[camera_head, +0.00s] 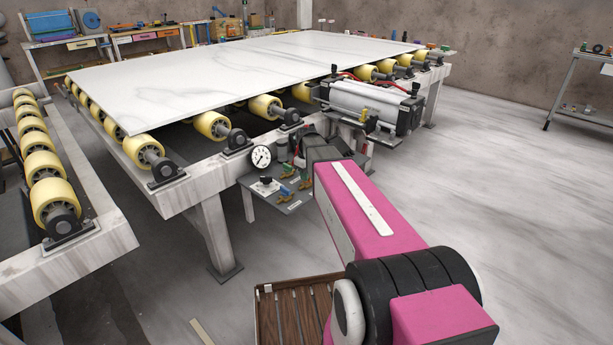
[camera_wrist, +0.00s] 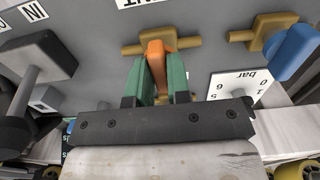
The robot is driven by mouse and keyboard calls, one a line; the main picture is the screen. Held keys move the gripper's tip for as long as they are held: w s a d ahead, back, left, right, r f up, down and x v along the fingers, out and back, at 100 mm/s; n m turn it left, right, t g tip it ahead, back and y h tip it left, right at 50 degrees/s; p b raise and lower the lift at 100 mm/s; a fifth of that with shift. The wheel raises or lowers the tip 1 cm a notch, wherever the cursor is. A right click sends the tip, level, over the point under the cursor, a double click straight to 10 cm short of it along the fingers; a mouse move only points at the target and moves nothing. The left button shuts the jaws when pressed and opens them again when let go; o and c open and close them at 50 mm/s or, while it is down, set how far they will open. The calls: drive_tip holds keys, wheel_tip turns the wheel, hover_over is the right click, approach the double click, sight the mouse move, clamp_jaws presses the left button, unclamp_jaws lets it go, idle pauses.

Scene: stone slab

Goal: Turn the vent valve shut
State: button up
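The vent valve is a brass body with an orange lever (camera_wrist: 156,50), at the top middle of the wrist view beside a partly cut-off label ending in "NT". The lever appears to lie across the brass pipe (camera_wrist: 185,42). My gripper (camera_wrist: 157,65) has its two green fingers on either side of the lever, with no clear gap, so it looks shut on it. In the head view, the valve panel (camera_head: 290,203) sits at the table's side; my arm hides part of it, and the orange lever cannot be made out there.
A blue-handled valve (camera_wrist: 292,48) and a gauge plate marked bar (camera_wrist: 240,88) are close on the right in the wrist view. A dark fitting (camera_wrist: 28,85) by the IN label is on the left.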

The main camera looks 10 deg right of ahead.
drive_tip(key=shift+o, duration=1.4)
drive_tip(key=shift+r, duration=0.15)
wheel_tip(320, 180, up, 10)
drive_tip(key=shift+r, duration=0.25)
drive_tip(key=shift+s, duration=0.1)
drive_tip(key=s+f+m, duration=0.3)
drive_tip(key=s+f, duration=0.4)
drive_tip(key=s, duration=0.3)
drive_tip(key=s+f+m, duration=0.4)
drive_tip(key=s+f, duration=0.4)
drive_tip(key=s, duration=0.3)
drive_tip(key=shift+s+f, duration=0.15)
drive_tip(key=shift+f, duration=0.05)
